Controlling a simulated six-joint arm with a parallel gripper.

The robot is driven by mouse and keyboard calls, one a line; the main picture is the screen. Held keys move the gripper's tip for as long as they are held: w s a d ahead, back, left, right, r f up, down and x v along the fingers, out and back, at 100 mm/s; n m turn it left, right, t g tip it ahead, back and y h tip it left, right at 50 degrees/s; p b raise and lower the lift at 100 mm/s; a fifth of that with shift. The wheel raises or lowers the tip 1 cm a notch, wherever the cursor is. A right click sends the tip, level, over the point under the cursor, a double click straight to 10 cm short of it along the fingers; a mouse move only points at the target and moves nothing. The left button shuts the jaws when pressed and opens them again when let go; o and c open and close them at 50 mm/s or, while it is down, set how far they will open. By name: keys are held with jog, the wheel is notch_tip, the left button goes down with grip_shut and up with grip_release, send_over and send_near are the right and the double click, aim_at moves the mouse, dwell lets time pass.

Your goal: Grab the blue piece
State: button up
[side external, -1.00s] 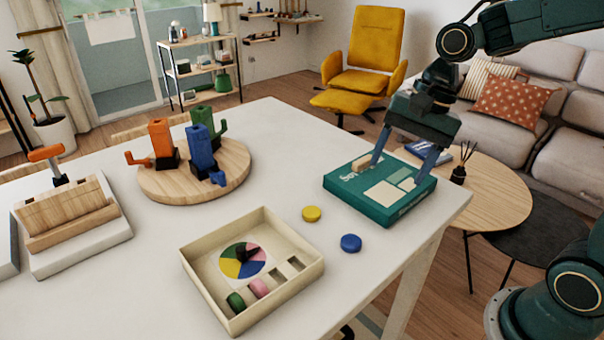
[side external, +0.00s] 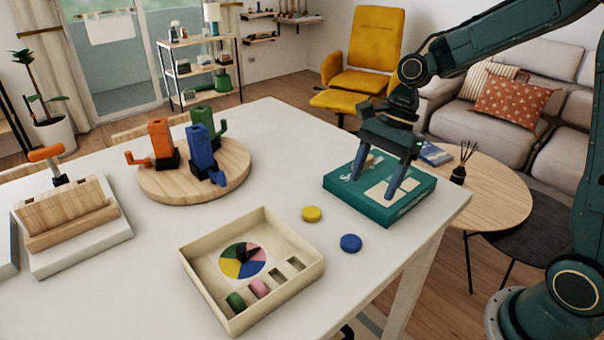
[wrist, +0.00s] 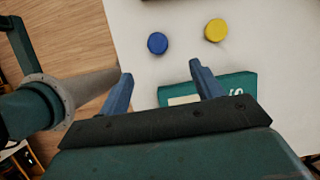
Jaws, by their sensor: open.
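The blue piece (side external: 351,243) is a small round disc lying flat on the white table, near its right edge. A yellow disc (side external: 312,214) lies just behind and left of it. In the wrist view the blue piece (wrist: 157,43) is beyond my fingertips, left of the yellow disc (wrist: 216,30). My gripper (side external: 373,189) is open and empty, above the teal box, behind and right of the blue piece. Its two blue fingers (wrist: 160,78) show apart in the wrist view. A shallow tray (side external: 207,293) with a colour wheel holds a green and a pink piece in its slots.
The teal box (side external: 400,209) stands on the table under my gripper. A round wooden board (side external: 160,192) carries orange, blue and green mug-like objects. A wooden stand (side external: 75,225) is at the left. The table around the two discs is clear.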

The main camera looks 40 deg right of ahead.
send_near(352, 240)
jog(key=shift+x, duration=1.45)
jog(key=shift+w+a, duration=0.1)
jog(key=shift+w, duration=0.1)
jog(key=shift+s+x, duration=0.2)
jog(key=shift+x, duration=2.35)
jog(key=c, duration=1)
jog(key=shift+r, duration=0.15)
jog(key=shift+c, duration=0.2)
notch_tip(352, 240, up, 10)
